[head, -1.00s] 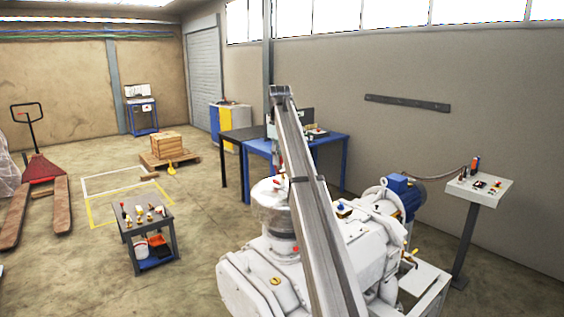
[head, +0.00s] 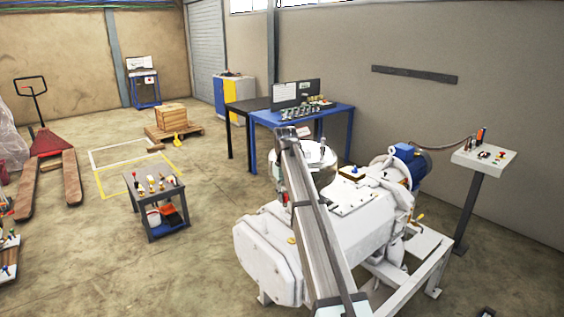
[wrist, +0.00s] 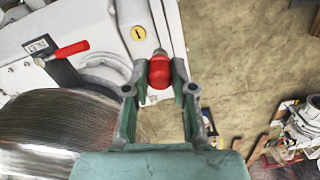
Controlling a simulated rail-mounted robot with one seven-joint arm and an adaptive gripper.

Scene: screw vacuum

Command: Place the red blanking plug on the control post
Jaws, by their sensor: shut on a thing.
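In the wrist view, my gripper (wrist: 159,88) is shut on the red blanking plug (wrist: 159,70), which sits between the fingertips with a small metallic end at its far side. In the head view, my gripper (head: 284,196) shows small beside my arm, over the left part of the white vacuum machine. The control post (head: 483,160) stands at the right near the wall, with a pale sloped top, several small items on it and a dark stand. My gripper is well to the left of the post.
The white machine (head: 270,255) with its blue motor (head: 408,165) lies between my gripper and the post. A small cart (head: 160,205) stands at the left. A blue table (head: 335,112) is behind.

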